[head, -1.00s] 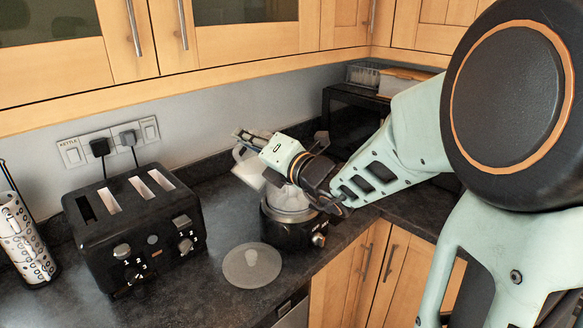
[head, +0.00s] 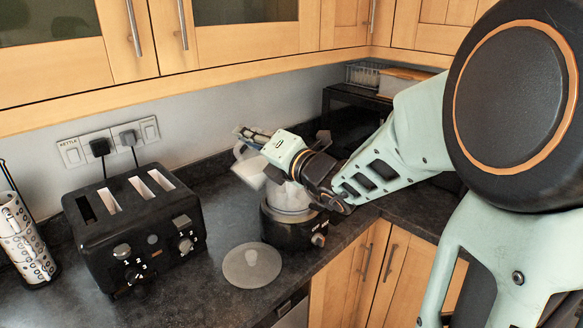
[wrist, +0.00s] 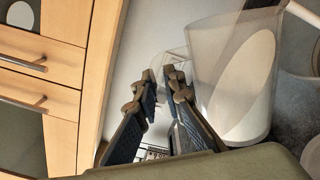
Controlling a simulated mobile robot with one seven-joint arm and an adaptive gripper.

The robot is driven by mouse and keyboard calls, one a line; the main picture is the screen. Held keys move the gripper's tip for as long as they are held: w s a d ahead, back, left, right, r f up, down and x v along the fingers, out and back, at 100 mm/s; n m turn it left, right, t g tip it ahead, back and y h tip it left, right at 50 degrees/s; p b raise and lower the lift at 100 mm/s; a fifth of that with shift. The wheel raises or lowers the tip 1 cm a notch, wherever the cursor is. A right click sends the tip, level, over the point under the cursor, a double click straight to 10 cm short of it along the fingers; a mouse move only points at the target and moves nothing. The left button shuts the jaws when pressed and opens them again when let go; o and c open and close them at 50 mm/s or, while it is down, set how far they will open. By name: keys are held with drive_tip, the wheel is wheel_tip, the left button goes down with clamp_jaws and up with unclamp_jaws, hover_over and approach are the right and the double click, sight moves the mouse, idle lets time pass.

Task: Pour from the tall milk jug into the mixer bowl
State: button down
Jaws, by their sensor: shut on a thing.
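The translucent white milk jug (head: 249,170) hangs tilted just left of the mixer bowl in the head view. It fills the upper middle of the wrist view (wrist: 232,75), with a paler oval area in its wall. My gripper (head: 252,137) is shut on the jug, seemingly at its handle; the fingers (wrist: 165,95) partly hide the grip. The pale mixer bowl (head: 289,197) sits on a black base (head: 288,232), partly hidden behind my wrist. The jug is above and beside the bowl; I cannot tell whether they touch. No stream of milk is visible.
A round translucent lid (head: 252,268) lies on the dark counter (head: 205,275) in front of the mixer. A black toaster (head: 140,225) stands to the left, with a white patterned cylinder (head: 25,240) beyond it. Cabinets (head: 230,45) hang above. A black microwave (head: 350,120) is behind my arm.

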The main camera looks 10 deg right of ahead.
drive_tip(key=shift+w+d+r+m, duration=0.2)
drive_tip(key=shift+d+r+m, duration=0.15)
drive_tip(key=shift+r+m, duration=0.3)
idle(1.4)
drive_tip(key=shift+w+d+f+m, duration=0.15)
drive_tip(key=shift+w+d+m, duration=0.2)
drive_tip(key=shift+d+m, duration=0.4)
idle(1.5)
drive_tip(key=shift+w, duration=0.1)
idle(0.4)
